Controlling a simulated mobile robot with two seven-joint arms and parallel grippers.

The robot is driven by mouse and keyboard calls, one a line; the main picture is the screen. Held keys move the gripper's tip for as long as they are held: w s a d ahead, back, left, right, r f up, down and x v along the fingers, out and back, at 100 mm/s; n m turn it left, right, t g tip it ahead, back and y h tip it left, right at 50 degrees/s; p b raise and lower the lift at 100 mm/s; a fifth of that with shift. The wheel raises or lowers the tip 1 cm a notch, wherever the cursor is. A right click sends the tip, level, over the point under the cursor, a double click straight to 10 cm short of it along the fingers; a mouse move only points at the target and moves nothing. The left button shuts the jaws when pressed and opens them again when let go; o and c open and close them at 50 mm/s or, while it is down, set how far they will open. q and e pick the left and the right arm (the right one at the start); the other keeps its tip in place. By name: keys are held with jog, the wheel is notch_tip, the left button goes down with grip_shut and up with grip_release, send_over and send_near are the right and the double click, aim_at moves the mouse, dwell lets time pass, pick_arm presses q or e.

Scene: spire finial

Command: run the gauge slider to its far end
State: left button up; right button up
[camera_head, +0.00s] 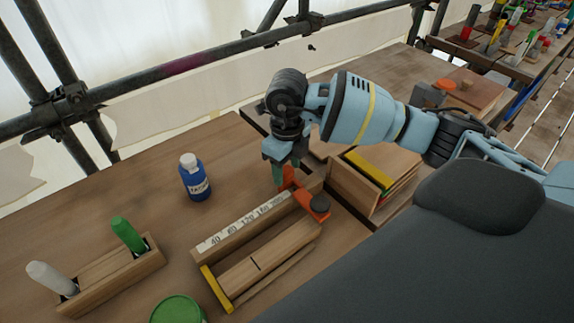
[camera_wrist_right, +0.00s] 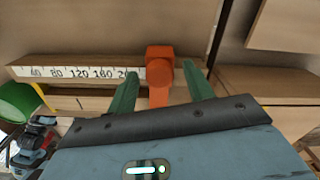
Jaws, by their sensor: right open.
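The wooden gauge (camera_head: 242,222) lies on the bench, with a white number scale along it and a yellow strip (camera_head: 217,290) at its near-left end. The orange slider (camera_head: 313,203), with a dark knob, is at the high-number end, just past the 200 mark. In the right wrist view the slider (camera_wrist_right: 159,72) stands between the two green fingers. My right gripper (camera_head: 279,172) is open, its fingers (camera_wrist_right: 161,84) on either side of the slider. Whether they touch it cannot be told. My left gripper is not in view.
A blue bottle (camera_head: 195,178) stands left of the gauge. A wooden holder (camera_head: 112,273) carries a green and a white marker. A green round lid (camera_head: 177,310) is at the near edge. A wooden box (camera_head: 354,186) of coloured boards is close right of the gauge. Scaffold pipes run behind.

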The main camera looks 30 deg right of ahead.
jog(key=shift+c, duration=0.2)
grip_shut()
jog(key=shift+w+d, duration=0.2)
jog(key=shift+d, duration=2)
jog(key=shift+c, duration=1.9)
grip_release()
jog(key=o, duration=0.4)
notch_tip(320, 180, up, 8)
jog(key=shift+f, duration=0.1)
